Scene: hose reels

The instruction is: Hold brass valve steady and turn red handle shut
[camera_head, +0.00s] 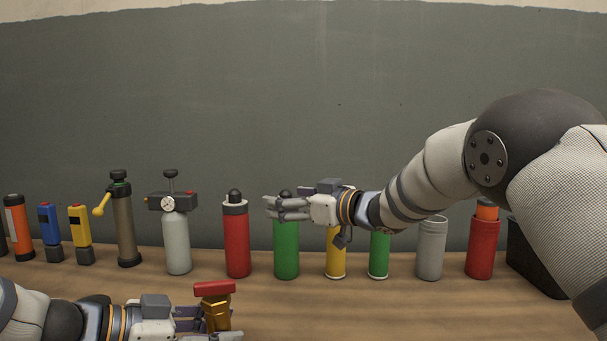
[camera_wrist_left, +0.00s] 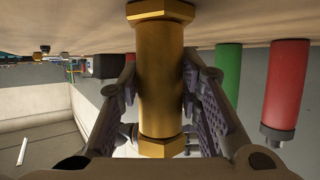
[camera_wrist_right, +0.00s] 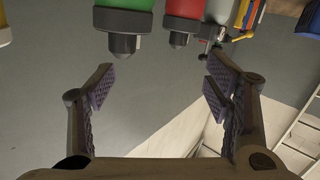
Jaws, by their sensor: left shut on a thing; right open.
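The brass valve (camera_head: 217,312) stands near the front of the wooden table, with the red handle (camera_head: 215,289) on top of it. My left gripper (camera_head: 207,322) is shut on the valve's body. In the left wrist view the brass valve (camera_wrist_left: 160,80) sits between the two finger pads, and the red handle is not seen there. My right gripper (camera_head: 272,208) is open and empty, raised in front of the row of cylinders, behind and above the valve. In the right wrist view the right gripper's fingers (camera_wrist_right: 160,95) are spread with nothing between them.
A row of cylinders lines the back of the table (camera_head: 380,310), including a red one (camera_head: 236,245), a green one (camera_head: 286,255) and a grey one (camera_head: 430,250). A grey sprayer-like bottle (camera_head: 176,240) stands left of them. A black box (camera_head: 535,260) is at right. The front right is clear.

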